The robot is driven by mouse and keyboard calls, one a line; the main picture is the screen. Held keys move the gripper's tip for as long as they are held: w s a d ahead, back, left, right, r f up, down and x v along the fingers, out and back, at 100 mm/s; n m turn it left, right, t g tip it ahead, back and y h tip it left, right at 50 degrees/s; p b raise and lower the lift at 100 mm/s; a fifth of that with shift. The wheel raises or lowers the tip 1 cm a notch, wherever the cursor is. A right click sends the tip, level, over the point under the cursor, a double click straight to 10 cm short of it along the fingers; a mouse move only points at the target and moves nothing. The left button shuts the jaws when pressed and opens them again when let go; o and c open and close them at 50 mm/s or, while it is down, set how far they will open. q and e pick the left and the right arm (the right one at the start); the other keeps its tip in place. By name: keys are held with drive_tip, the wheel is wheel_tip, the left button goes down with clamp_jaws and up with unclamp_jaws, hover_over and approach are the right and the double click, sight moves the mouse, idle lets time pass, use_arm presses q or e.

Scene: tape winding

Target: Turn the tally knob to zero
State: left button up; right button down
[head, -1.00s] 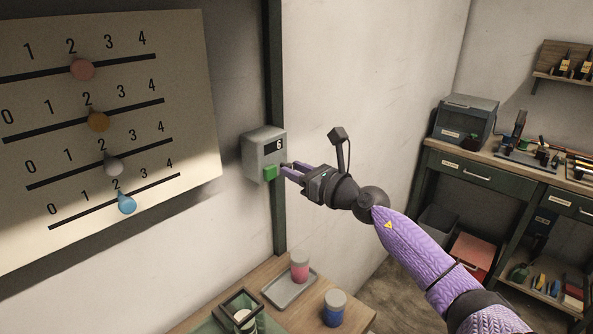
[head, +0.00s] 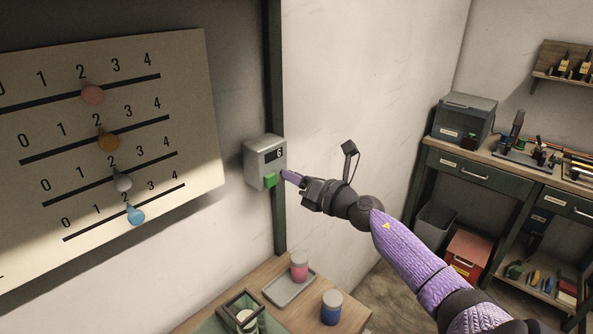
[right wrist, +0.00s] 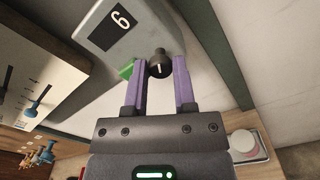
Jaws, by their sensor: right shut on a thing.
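A grey tally box (head: 258,153) is mounted by a dark green post in the head view, with a small digit display (head: 279,154) and a green button (head: 270,180). A black knob (right wrist: 158,68) with a white mark sticks out from the box's side. My right gripper (head: 286,176) is shut on the knob, with one purple finger on each side of it. The knob is hidden in the head view. My left gripper is out of view.
A board (head: 190,70) with numbered rails and coloured sliders hangs to the left. Below are a wooden table (head: 290,322), a tray (head: 283,291) with a pink jar and a blue jar (head: 332,307). A workbench (head: 475,158) stands at right. Space around the box's front is clear.

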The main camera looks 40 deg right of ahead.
drive_tip(key=m+p, duration=0.5)
drive_tip(key=m, duration=0.6)
drive_tip(key=shift+f+m, duration=0.1)
drive_tip(key=shift+m, duration=0.3)
idle(0.4)
drive_tip(key=shift+c, duration=2.3)
unclamp_jaws()
